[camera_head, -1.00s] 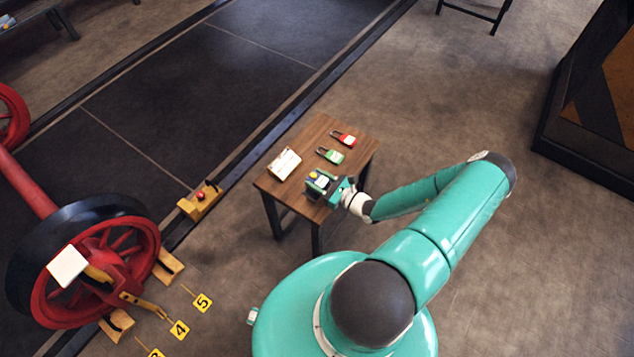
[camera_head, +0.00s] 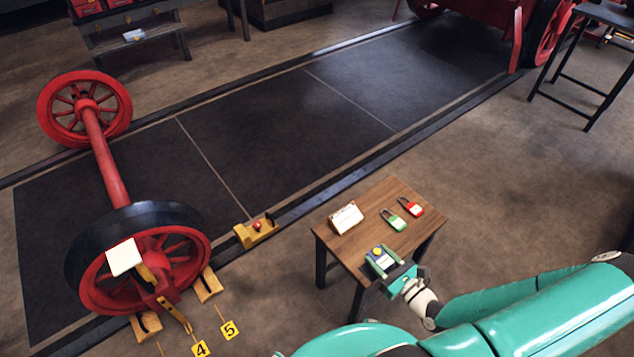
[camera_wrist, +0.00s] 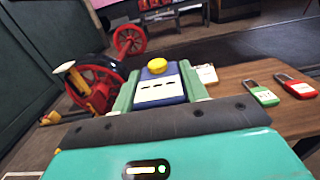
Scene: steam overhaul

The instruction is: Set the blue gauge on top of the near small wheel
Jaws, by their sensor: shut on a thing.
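The blue gauge (camera_wrist: 163,88), a small blue block with a white face and a yellow knob, sits between the green fingers of my gripper (camera_wrist: 158,82) in the wrist view. My gripper (camera_head: 387,266) is shut on it at the near edge of the small wooden table in the head view. I cannot tell whether the gauge touches the tabletop. The near small wheel (camera_head: 103,290) is red with a dark rim, at the lower left, well away from my gripper. A white square plate (camera_head: 124,257) shows at its upper part. The wheel also appears at left in the wrist view (camera_wrist: 90,92).
The wooden table (camera_head: 362,248) bears a white card (camera_head: 346,218), a green padlock (camera_head: 393,220) and a red padlock (camera_head: 411,206). A red axle (camera_head: 105,160) joins the wheel to a far wheel (camera_head: 84,108). Yellow chocks (camera_head: 207,285) and numbered markers (camera_head: 229,330) stand by the near wheel.

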